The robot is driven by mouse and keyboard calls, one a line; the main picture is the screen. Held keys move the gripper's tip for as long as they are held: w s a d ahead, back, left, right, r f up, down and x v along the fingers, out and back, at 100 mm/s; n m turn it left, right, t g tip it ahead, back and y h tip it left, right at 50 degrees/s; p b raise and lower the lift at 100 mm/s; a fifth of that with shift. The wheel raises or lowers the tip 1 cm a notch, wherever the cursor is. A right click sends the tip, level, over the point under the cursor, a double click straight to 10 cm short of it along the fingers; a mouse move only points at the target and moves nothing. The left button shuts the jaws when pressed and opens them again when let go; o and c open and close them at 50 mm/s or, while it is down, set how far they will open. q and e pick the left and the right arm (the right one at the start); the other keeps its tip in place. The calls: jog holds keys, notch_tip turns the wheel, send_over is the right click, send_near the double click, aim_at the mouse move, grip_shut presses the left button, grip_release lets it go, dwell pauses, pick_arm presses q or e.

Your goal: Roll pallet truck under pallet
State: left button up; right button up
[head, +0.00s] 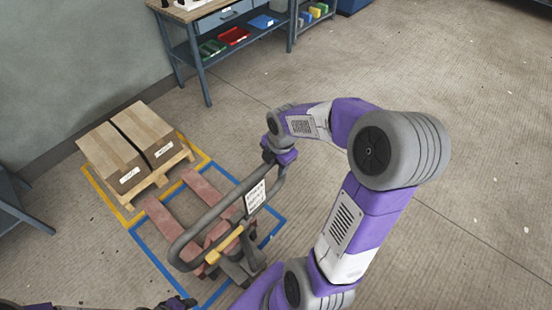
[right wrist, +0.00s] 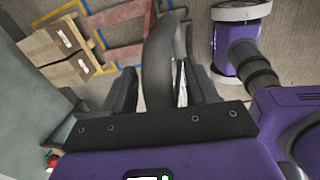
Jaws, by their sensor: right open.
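The pallet truck has faded red forks (head: 172,222) and a grey looped handle (head: 208,222) with a white label plate. It stands in a blue taped rectangle. Its fork tips point at the wooden pallet (head: 160,187), close to its near side; I cannot tell whether they touch it. The pallet carries two cardboard boxes (head: 128,145). My right gripper (head: 279,158) is at the far right end of the handle loop. In the right wrist view its open fingers straddle the grey handle bar (right wrist: 158,70). My left gripper (head: 175,303) only partly shows at the bottom edge, its jaws unclear.
Yellow tape (head: 107,203) outlines the pallet's place against the wall. A workbench (head: 190,50) with coloured bins on its lower shelf stands at the back. A dark table edge (head: 22,205) is at the left. The floor to the right is clear.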

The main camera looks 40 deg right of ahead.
grip_shut()
dwell(0.3)
jog(key=shift+w+r, duration=0.1)
dwell(1.0)
